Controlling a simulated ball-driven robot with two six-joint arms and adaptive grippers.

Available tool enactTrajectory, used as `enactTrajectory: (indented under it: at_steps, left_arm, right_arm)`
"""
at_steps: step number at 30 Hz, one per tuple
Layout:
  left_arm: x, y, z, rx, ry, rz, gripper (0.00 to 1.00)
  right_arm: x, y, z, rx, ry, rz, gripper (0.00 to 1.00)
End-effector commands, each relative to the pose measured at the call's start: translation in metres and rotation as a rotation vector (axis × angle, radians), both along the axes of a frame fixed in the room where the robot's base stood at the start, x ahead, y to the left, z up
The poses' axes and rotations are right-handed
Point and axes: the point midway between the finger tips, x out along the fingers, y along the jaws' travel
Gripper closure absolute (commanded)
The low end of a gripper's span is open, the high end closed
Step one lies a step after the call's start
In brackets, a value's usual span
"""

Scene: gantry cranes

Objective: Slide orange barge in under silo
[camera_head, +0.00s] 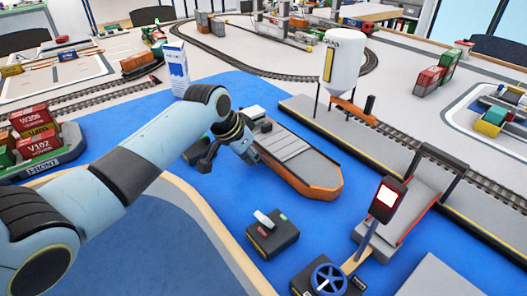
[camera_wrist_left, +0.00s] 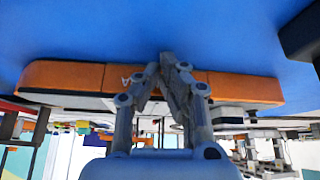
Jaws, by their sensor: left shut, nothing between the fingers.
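The white silo (camera_head: 342,60) stands on legs on the quay, behind and to the right of the barge. My left gripper (camera_head: 254,158) is shut and empty at the barge's left side. In the left wrist view, which looks upside down, the shut fingertips (camera_wrist_left: 170,62) overlap the barge's orange side (camera_wrist_left: 225,86). I cannot tell if they touch it. My right gripper is not in view.
A grey quay with a rail track (camera_head: 400,139) runs along the barge's right. A container barge (camera_head: 42,163) lies left. Blue water is clear around the barge's front end.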

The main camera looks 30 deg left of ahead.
Motion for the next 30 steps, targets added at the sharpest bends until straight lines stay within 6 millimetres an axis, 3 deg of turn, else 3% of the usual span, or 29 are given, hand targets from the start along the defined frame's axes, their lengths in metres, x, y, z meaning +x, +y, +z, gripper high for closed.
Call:
enactTrajectory:
  at_steps: [30]
  left_arm:
    - [0.05,-0.015,0.0,-0.003,-0.002,-0.001,1.0]
  right_arm:
    - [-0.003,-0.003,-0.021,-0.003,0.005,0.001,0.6]
